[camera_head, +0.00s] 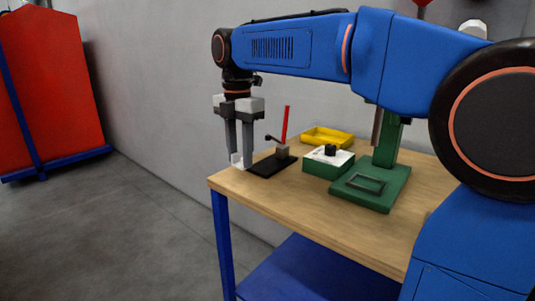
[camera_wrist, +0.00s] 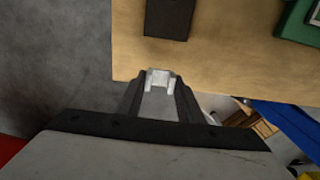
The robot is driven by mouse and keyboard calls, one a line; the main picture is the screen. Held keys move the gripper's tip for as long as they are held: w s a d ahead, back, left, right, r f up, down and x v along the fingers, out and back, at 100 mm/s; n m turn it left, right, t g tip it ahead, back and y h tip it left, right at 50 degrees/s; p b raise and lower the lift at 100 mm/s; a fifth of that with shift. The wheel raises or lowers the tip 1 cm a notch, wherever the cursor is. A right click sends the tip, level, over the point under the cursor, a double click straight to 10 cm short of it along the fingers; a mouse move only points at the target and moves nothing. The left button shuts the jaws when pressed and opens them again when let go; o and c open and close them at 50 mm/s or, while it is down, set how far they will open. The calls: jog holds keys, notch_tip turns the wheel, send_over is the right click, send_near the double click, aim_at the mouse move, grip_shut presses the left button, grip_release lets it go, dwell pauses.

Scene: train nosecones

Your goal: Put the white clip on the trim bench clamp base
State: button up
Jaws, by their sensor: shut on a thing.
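My gripper (camera_head: 238,160) hangs pointing down at the left front corner of the wooden bench. It is shut on the white clip (camera_head: 236,160), a small pale piece between the fingertips. The clip also shows in the wrist view (camera_wrist: 160,78), close to the bench edge. The clamp base (camera_head: 266,167) is a black plate on the bench just right of my gripper, with a grey block and an upright red lever (camera_head: 286,125). Part of the black plate shows at the top of the wrist view (camera_wrist: 168,18). The clip is apart from it.
A green box with a white top (camera_head: 328,162) and a yellow tray (camera_head: 328,137) stand to the right on the bench (camera_head: 300,210). A green stand (camera_head: 372,190) is farther right. Bare floor lies left of the bench, with a red cabinet (camera_head: 45,90) beyond.

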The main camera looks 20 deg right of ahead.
aim_at(267, 137)
jog(key=w+d, duration=0.2)
jog(key=d, duration=0.1)
jog(key=w+d, duration=0.2)
jog(key=d, duration=0.1)
jog(key=w+d, duration=0.2)
jog(key=d, duration=0.1)
jog(key=shift+f, duration=1.75)
jog(key=o, duration=1)
jog(key=shift+f, duration=0.1)
notch_tip(267, 137, up, 12)
jog(key=shift+f, duration=0.1)
jog(key=shift+r, duration=0.25)
